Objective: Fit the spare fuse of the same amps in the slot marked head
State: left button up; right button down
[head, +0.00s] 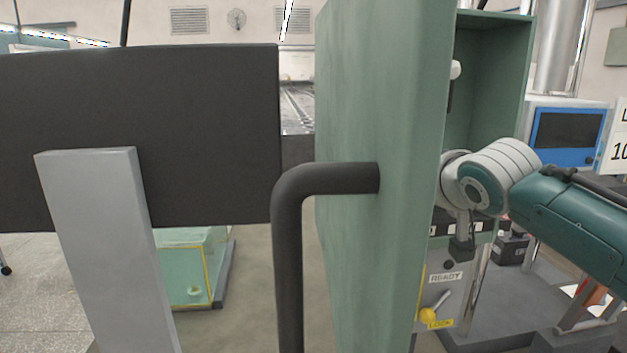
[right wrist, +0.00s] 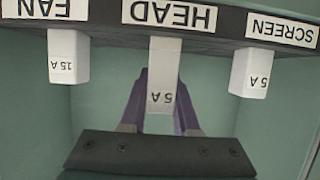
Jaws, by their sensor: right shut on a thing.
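In the right wrist view, a white fuse (right wrist: 165,80) marked "5 A" is directly below the "HEAD" label (right wrist: 168,14), its top end meeting the dark label strip. Whether it is fully seated cannot be told. My right gripper (right wrist: 160,108) is shut on this fuse, with a purple finger on each side. A "15 A" fuse (right wrist: 68,58) is under "FAN" and another "5 A" fuse (right wrist: 250,72) is under "SCREEN". In the head view my right arm reaches behind the green door, which hides the fuses. My left gripper is not in view.
The open green door (head: 385,120) with a black bent handle (head: 290,240) stands in the middle of the head view. The green cabinet (head: 490,75) is behind it. Below are a "READY" label (head: 446,277) and a yellow-knobbed lever (head: 428,314).

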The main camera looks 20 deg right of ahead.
jog(key=shift+f+b, duration=0.65)
jog(key=shift+f, duration=0.35)
jog(key=c, duration=0.6)
grip_release()
jog(key=shift+r, duration=0.1)
jog(key=shift+s+a+r, duration=0.15)
jog(key=shift+s+r, duration=0.05)
jog(key=shift+s, duration=0.3)
jog(key=p+v, duration=0.1)
jog(key=v, duration=0.8)
jog(key=shift+f, duration=0.1)
jog(key=shift+w, duration=0.1)
